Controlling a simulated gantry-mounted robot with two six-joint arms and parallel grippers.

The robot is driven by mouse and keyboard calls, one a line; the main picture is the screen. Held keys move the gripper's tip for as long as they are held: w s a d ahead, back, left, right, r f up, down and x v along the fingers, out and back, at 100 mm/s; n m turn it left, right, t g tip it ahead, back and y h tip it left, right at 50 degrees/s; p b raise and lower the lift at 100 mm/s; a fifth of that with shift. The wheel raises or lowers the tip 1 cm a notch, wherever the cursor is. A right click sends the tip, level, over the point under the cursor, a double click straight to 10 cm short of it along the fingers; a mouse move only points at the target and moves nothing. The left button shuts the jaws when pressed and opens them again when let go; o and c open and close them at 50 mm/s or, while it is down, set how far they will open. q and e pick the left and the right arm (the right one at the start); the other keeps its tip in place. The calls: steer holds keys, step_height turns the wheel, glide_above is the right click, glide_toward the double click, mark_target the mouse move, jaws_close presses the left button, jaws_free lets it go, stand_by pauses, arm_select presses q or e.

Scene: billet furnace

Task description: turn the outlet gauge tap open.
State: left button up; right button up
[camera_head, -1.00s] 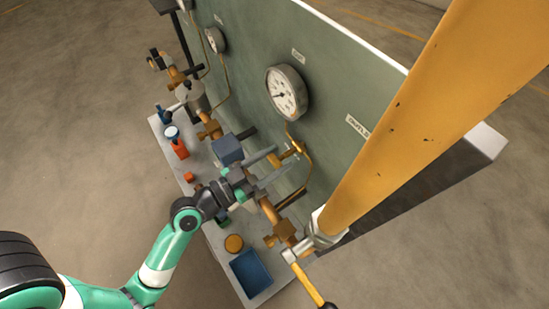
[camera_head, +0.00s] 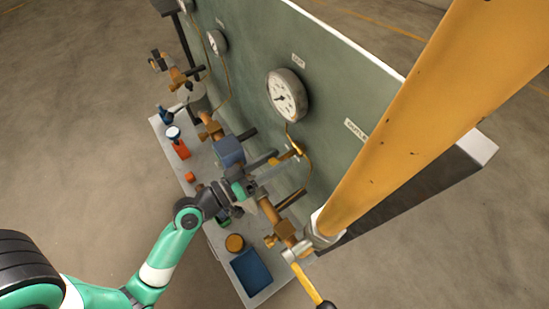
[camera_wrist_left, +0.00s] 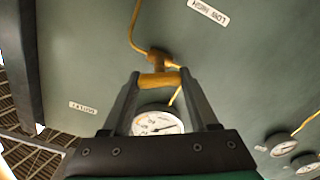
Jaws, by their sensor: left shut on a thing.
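The outlet gauge tap (camera_head: 295,150) is a small brass fitting on the thin brass line below a round white gauge (camera_head: 287,94) on the green panel. My left gripper (camera_head: 276,166) is at the tap, in front of the panel. In the left wrist view, the two dark fingers of my left gripper (camera_wrist_left: 158,84) are shut on the tap's yellow handle (camera_wrist_left: 158,79), which lies crosswise between their tips. The tap body (camera_wrist_left: 157,60) shows just past the handle. The gauge (camera_wrist_left: 157,123) shows partly behind the fingers. My right gripper is not in view.
A large worn yellow cylinder (camera_head: 420,120) slants across the right side, close to the panel. Below the tap, a bench holds brown pipework (camera_head: 270,212), a blue valve block (camera_head: 229,151), an orange disc (camera_head: 235,243) and a blue tray (camera_head: 250,272). More gauges are farther along the panel.

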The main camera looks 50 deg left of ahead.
arm_select(q)
steer(key=n+p, duration=0.1)
steer(key=n, duration=0.5)
steer(key=shift+a+n+p, duration=0.1)
steer(key=shift+n+p, duration=0.2)
steer(key=shift+p, duration=0.1)
steer(key=n, duration=0.1)
steer(key=n+p, duration=0.1)
steer(key=n, duration=0.3)
steer(key=shift+f+p, duration=0.25)
steer(key=shift+p, duration=0.05)
steer(key=shift+n, duration=0.4)
steer(key=o, duration=1.4)
